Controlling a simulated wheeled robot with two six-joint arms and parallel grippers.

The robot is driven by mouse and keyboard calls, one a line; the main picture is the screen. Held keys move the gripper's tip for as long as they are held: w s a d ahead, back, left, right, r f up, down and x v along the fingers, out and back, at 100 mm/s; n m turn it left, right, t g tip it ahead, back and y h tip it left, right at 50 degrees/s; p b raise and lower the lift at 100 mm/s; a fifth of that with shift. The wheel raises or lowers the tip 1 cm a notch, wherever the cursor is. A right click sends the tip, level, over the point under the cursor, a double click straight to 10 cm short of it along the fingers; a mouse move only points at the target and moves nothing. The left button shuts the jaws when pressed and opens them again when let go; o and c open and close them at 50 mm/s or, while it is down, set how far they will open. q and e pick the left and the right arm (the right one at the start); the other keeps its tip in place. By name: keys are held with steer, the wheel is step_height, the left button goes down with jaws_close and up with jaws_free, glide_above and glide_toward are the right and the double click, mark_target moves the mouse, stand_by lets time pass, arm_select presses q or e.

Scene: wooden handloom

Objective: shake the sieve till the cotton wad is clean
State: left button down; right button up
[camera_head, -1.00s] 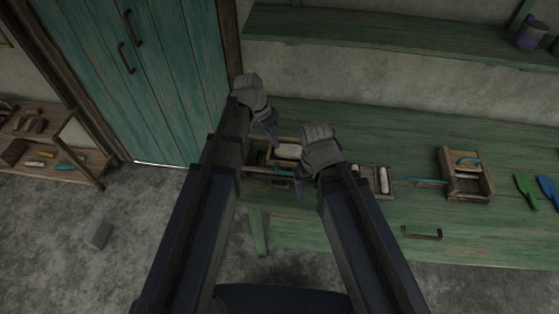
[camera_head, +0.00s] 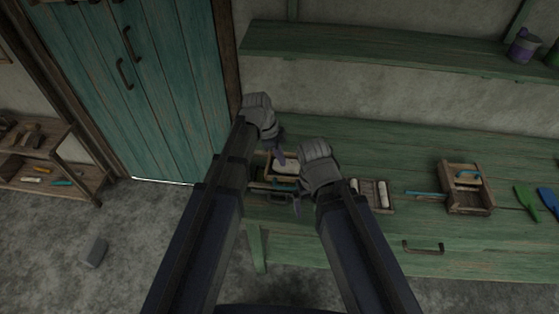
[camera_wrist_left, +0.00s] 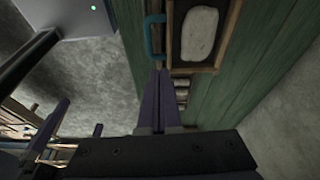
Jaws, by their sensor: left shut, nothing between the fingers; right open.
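The sieve, a shallow wooden frame with a dark inside (camera_wrist_left: 177,60), lies on the green bench; a blue handle (camera_wrist_left: 153,35) stands at its left side in the left wrist view. The pale cotton wad (camera_wrist_left: 199,33) lies in it; the wad also shows in the head view (camera_head: 287,168), partly covered by my grippers. I cannot tell how clean it is. My left gripper (camera_head: 281,159) is shut and empty, its tips (camera_wrist_left: 164,72) just short of the frame's near edge. My right gripper (camera_head: 297,206) is open and empty near the bench's front edge.
A tray with white rolls (camera_head: 382,194) sits right of my right gripper. Further right are a wooden box with a blue handle (camera_head: 448,198) and green and blue paddles (camera_head: 525,203). A shelf (camera_head: 400,50) runs above the bench (camera_head: 400,150).

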mark_target(278, 177)
arm_select(q)
steer(key=b+x, duration=0.8)
steer(key=x, duration=0.1)
steer(key=shift+a, duration=0.1)
steer(key=a, duration=0.1)
steer(key=a+f+b, duration=0.1)
steer(key=shift+a+f, duration=0.1)
steer(key=shift+a, duration=0.15)
steer(key=shift+a+f, duration=0.15)
steer(key=shift+a, duration=0.35)
steer(key=a, duration=0.5)
steer(key=shift+w+a, duration=0.1)
steer(key=shift+a, duration=0.3)
steer(key=shift+d, duration=0.1)
